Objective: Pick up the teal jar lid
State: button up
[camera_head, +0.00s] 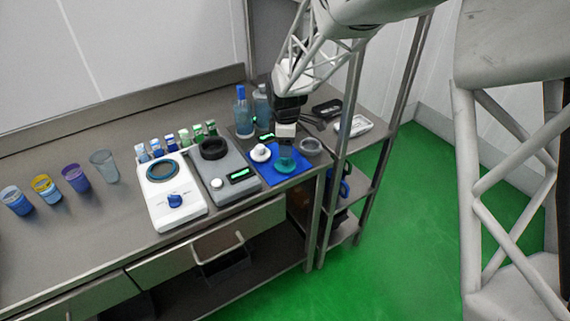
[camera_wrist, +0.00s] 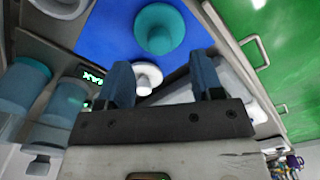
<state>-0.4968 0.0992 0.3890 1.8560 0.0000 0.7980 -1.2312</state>
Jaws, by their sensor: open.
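The teal jar lid (camera_head: 285,167) lies on a blue mat (camera_head: 270,176) near the right end of the counter. In the wrist view the round teal lid (camera_wrist: 160,28), with a raised middle, is beyond my fingertips.
A white knobbed lid (camera_head: 260,153) sits beside the teal one on the mat. A grey round piece (camera_head: 311,146) is on the right. A grey scale (camera_head: 222,174) stands left of the mat, and blue bottles (camera_head: 242,112) stand behind. The counter's front edge is close.

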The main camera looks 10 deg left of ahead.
aim_at(285, 162)
jog(key=shift+f, duration=0.35)
jog(key=shift+f, duration=0.15)
jog(key=shift+a+f, duration=0.2)
jog(key=shift+f, duration=2.3)
jog(key=shift+w, duration=0.1)
jog(key=shift+c, duration=0.3)
grip_shut()
jog(key=shift+r, duration=0.2)
